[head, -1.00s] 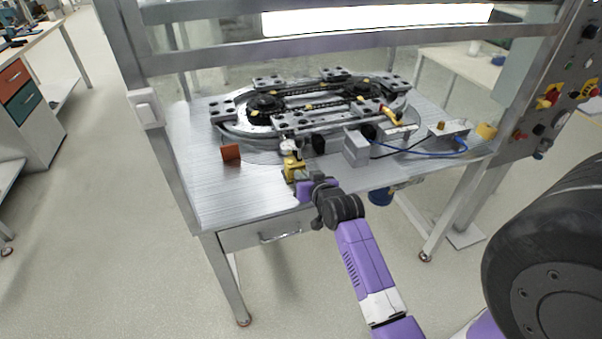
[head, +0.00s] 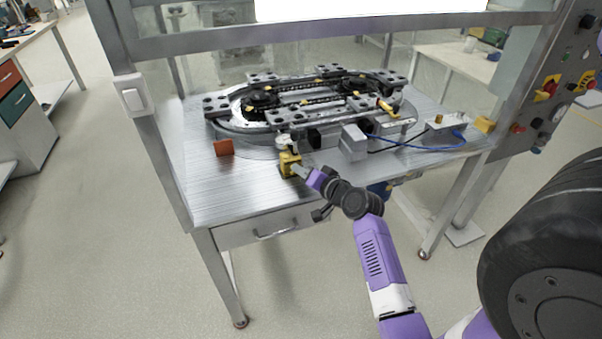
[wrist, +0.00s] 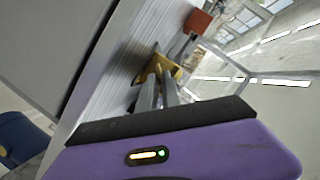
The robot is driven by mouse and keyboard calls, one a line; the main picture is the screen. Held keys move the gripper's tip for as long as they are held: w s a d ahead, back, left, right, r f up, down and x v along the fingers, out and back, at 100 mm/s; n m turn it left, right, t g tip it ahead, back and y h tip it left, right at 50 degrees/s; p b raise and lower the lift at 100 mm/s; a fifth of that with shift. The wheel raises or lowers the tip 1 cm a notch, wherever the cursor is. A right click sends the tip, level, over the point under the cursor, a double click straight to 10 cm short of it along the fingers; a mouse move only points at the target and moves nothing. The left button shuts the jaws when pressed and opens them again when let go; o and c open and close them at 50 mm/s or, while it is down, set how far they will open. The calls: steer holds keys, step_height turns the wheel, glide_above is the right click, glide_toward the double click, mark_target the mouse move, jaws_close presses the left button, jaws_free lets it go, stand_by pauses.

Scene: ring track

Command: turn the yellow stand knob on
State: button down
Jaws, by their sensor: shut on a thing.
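The yellow stand (head: 288,163) stands near the front edge of the metal table, with a pale round part on top. It also shows in the wrist view (wrist: 166,66), at the fingertips. My gripper (head: 299,171) reaches it from the front right. In the wrist view my gripper (wrist: 157,78) has its two fingers close together, shut on part of the yellow stand, which I take to be its knob. The knob's own shape is hidden by the fingers, so I cannot tell how far it is turned.
An oval ring track (head: 310,100) with grey blocks fills the table behind the stand. A grey block (head: 353,142) and a blue cable (head: 425,143) lie to the right. The table's front left is clear.

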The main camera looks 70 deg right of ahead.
steer(key=shift+a+f, duration=0.1)
steer(key=shift+f, duration=0.15)
steer(key=c, duration=1.5)
jaws_free()
steer(key=shift+c, duration=0.2)
steer(key=shift+r, duration=0.1)
steer(key=shift+s+r, duration=0.1)
steer(key=v, duration=0.7)
steer(key=shift+s+a, duration=0.2)
steer(key=shift+r, duration=0.1)
